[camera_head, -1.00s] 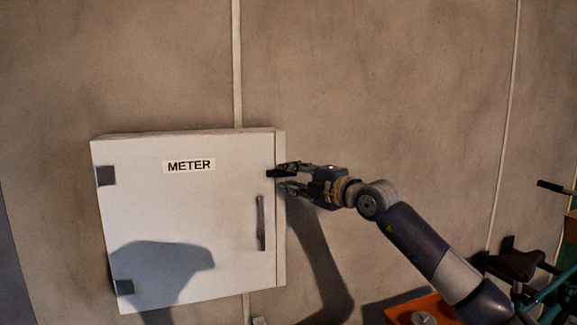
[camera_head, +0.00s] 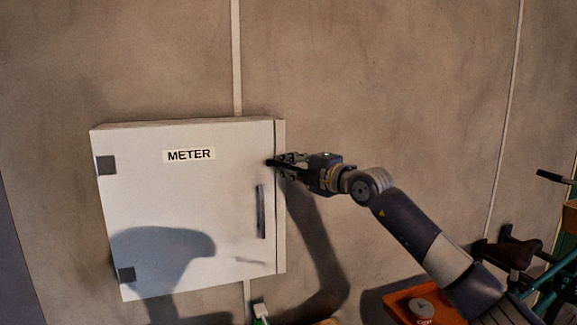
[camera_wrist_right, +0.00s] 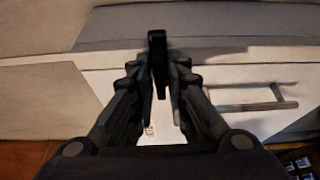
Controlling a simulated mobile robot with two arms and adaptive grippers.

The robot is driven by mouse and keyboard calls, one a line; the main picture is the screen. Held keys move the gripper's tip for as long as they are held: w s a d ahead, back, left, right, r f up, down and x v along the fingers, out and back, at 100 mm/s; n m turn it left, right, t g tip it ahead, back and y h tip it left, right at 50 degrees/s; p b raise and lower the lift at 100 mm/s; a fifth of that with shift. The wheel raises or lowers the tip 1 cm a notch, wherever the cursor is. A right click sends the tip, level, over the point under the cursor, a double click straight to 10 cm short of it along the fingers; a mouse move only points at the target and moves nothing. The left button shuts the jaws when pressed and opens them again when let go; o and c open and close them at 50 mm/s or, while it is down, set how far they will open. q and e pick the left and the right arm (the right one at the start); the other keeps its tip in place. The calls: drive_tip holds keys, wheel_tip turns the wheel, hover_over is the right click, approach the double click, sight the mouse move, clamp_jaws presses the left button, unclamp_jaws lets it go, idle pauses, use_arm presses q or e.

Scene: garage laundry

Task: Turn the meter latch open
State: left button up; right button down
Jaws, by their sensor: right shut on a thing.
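The white meter box (camera_head: 150,215) is mounted on the wall, its door shut, with a METER label (camera_head: 189,155) near the top. A dark latch (camera_head: 270,162) sits at the door's upper right edge; in the right wrist view the latch (camera_wrist_right: 157,45) stands between the fingers. My right gripper (camera_head: 282,164) reaches in from the right and is shut on the latch. In the right wrist view my right gripper (camera_wrist_right: 160,75) has a finger on each side of it. A vertical bar handle (camera_head: 261,211) is lower on the door. My left gripper is not in view.
Dark hinges (camera_head: 106,165) are on the door's left side. An orange surface (camera_head: 400,302) with a grey round object (camera_head: 421,307) is at the lower right. A teal bicycle (camera_head: 545,290) stands at the far right. The wall above is clear.

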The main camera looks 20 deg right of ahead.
drive_tip(key=n+g+h+b, duration=0.1)
drive_tip(key=n+h+b, duration=0.1)
drive_tip(key=n, duration=0.2)
drive_tip(key=n+g+h+b, duration=0.1)
drive_tip(key=n+h+b, duration=0.1)
drive_tip(key=n, duration=0.2)
drive_tip(key=n+h+b, duration=0.2)
drive_tip(key=n, duration=0.3)
drive_tip(key=shift+a+r+g, duration=0.1)
drive_tip(key=shift+a+g, duration=0.25)
drive_tip(key=shift+g, duration=0.05)
drive_tip(key=shift+h, duration=0.4)
idle(0.4)
drive_tip(key=c, duration=1.8)
unclamp_jaws()
drive_tip(key=shift+o, duration=0.4)
drive_tip(key=shift+r, duration=0.15)
drive_tip(key=v, duration=1.2)
